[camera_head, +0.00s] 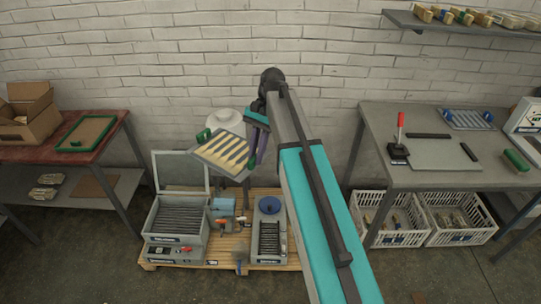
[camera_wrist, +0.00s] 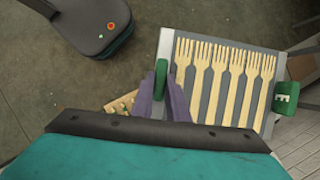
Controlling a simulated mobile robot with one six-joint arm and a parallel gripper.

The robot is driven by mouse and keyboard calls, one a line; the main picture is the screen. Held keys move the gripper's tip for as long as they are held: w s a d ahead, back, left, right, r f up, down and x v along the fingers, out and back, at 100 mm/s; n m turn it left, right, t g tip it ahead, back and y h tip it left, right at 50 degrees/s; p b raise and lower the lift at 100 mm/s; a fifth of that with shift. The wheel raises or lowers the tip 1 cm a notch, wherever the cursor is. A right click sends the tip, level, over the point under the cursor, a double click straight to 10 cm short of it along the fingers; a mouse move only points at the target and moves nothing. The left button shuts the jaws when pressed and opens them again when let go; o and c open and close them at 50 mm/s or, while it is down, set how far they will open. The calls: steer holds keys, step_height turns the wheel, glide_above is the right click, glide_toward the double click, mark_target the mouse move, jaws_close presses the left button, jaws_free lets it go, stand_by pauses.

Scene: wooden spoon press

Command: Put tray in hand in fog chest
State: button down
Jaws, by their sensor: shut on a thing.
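My gripper (camera_head: 259,143) is shut on the green handle of a grey tray (camera_head: 204,152) carrying several pale wooden forks, and holds it in the air above the pallet.
Tables stand left (camera_head: 111,127) and right (camera_head: 376,122), with white crates (camera_head: 455,236) under the right one.

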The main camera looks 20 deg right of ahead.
steer(key=shift+w+a+r+p, duration=0.1)
steer(key=shift+a+r+p, duration=0.05)
steer(key=shift+r+p, duration=2.8)
steer(key=shift+r+b, duration=0.2)
steer(key=shift+b, duration=0.15)
